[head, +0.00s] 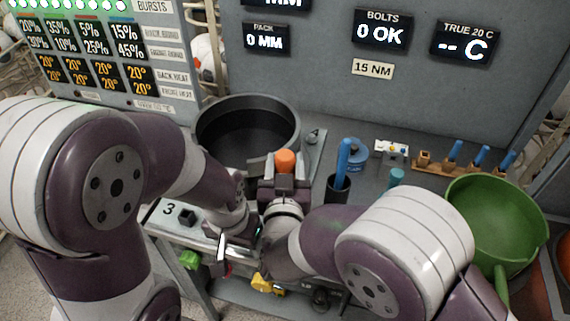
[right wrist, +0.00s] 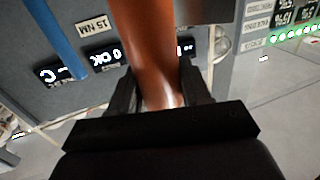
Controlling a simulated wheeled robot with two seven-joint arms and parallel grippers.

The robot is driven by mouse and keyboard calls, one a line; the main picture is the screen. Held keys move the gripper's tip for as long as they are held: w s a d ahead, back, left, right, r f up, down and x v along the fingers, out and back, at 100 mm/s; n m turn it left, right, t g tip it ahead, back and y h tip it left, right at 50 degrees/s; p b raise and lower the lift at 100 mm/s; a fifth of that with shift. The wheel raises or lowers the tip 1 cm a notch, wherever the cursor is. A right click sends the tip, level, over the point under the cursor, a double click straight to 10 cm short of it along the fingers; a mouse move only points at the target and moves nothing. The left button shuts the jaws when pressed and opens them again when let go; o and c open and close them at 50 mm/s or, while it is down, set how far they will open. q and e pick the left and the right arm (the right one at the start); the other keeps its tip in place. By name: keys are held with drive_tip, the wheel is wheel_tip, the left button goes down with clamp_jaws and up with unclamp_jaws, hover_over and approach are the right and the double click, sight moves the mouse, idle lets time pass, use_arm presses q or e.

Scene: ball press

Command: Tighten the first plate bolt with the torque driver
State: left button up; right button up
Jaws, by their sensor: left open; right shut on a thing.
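My right gripper (head: 285,182) is shut on an orange handle (head: 285,160), which looks like the torque driver. It stands upright in front of the large dark round vessel (head: 210,142). In the right wrist view the orange handle (right wrist: 146,45) sits between the dark fingers (right wrist: 160,92); its working end is out of sight. My left gripper (head: 226,245) is open, low at the front edge of the bench, left of my right wrist. I cannot make out the plate or its first bolt; my arms cover part of the bench.
The bolts display (head: 382,31) reads 0 OK, above a 15 NM label (head: 373,69). A blue-handled tool stands in a dark cup (head: 337,190). A green bowl (head: 485,228) and a wooden rack (head: 440,166) with blue-handled tools are at the right.

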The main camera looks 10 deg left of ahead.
drive_tip(key=shift+r, duration=0.1)
wheel_tip(320, 180, up, 7)
drive_tip(key=p, duration=0.5)
idle(0.3)
